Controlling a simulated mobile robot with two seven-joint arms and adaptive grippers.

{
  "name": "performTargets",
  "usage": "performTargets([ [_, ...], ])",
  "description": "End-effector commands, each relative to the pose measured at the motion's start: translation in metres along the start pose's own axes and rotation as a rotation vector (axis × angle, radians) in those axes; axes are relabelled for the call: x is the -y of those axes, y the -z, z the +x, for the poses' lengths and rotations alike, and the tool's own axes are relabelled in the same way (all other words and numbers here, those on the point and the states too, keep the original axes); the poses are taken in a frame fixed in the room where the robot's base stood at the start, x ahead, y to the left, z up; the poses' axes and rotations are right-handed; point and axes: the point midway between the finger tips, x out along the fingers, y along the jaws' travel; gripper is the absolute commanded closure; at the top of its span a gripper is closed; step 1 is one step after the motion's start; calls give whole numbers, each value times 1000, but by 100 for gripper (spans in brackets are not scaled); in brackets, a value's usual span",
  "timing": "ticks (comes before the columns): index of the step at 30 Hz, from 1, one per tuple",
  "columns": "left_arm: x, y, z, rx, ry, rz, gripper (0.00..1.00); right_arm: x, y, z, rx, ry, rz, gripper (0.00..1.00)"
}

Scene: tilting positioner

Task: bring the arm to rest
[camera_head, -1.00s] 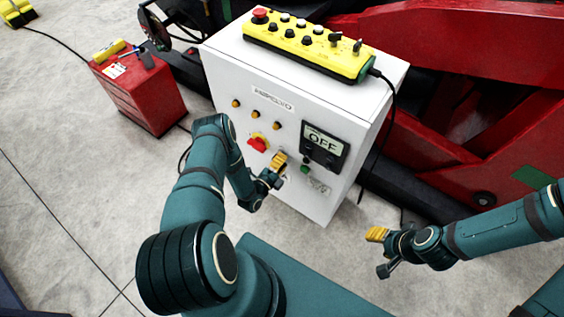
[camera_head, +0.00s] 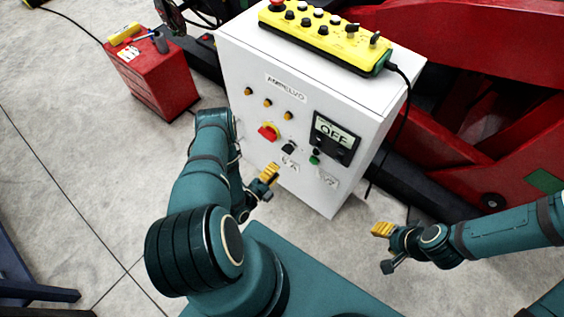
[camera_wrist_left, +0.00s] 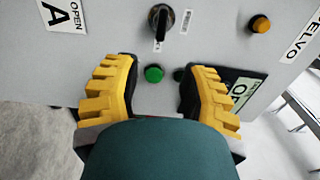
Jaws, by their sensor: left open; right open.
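My left gripper (camera_head: 265,186) is open and empty, in front of the lower part of the white control cabinet (camera_head: 305,90). In the left wrist view its two yellow-padded fingers (camera_wrist_left: 158,85) stand apart. Between them the panel shows a green button (camera_wrist_left: 154,73), with a black selector knob (camera_wrist_left: 160,20) above. In the head view the knob (camera_head: 289,147) and the green button (camera_head: 314,159) are uncovered, above and right of the gripper. My right gripper (camera_head: 383,246) is open and empty over the floor, right of the cabinet.
A red tool box (camera_head: 155,75) stands left; red machinery (camera_head: 460,80) stands right.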

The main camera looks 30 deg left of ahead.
Motion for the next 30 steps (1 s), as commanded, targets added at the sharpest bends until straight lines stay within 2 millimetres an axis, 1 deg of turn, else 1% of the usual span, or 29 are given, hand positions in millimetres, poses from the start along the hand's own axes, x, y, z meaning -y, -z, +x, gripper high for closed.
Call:
performTargets([
  [1, 0, 0, -6, 1, -1, -1, 58, 0, 0, 0, 0, 0, 0, 53],
  [3, 0, 0, -11, 0, -1, -1, 58, 0, 0, 0, 0, 0, 0, 53],
  [6, 0, 0, -15, 0, 0, -1, 58, 0, 0, 0, 0, 0, 0, 53],
  [23, 0, 0, -15, 0, 0, -2, 58, 0, 0, 0, 0, 0, 0, 53],
  [26, 3, 0, -7, -2, -26, -36, 58, 0, 0, 0, 0, 0, 0, 53],
  [29, 8, 4, 13, -3, -107, -148, 58, 0, 0, 0, 0, 0, 0, 53],
  [30, 10, 7, 23, 2, -158, -216, 58, 0, 0, 0, 0, 0, 0, 53],
])
